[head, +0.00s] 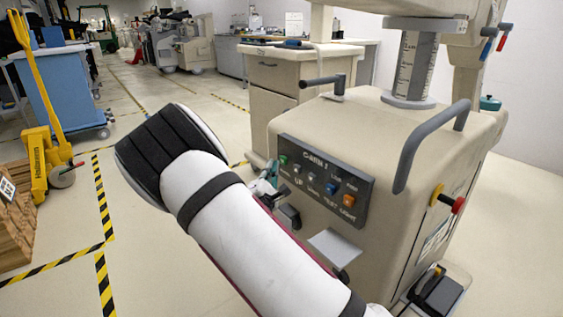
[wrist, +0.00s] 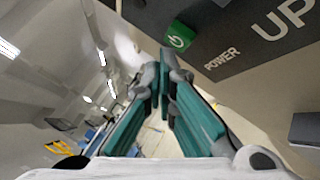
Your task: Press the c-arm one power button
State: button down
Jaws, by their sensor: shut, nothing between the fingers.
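The control panel (head: 325,180) labelled "C-ARM 1" sits on the front of a beige cart. Its green power button (head: 283,160) is at the panel's left end. In the wrist view the green button (wrist: 179,38), with a white power symbol, is near the top centre, beside the word "POWER". My gripper (wrist: 164,78) is shut and empty, its teal fingers meeting in grey tips just below the button in that picture. I cannot tell whether the tips touch the panel. In the head view my gripper (head: 266,184) is mostly hidden behind my white arm, left of the panel.
The beige cart (head: 375,130) has a grey curved handle (head: 425,145) and a column on top. Other buttons, including an orange one (head: 348,201), share the panel. A yellow pallet jack (head: 40,150) and a blue cart (head: 65,95) stand at left. Floor between is clear.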

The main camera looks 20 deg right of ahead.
jog(key=s+a, duration=0.2)
jog(key=a, duration=0.3)
jog(key=shift+a+p, duration=0.35)
jog(key=shift+w, duration=0.1)
dwell(0.3)
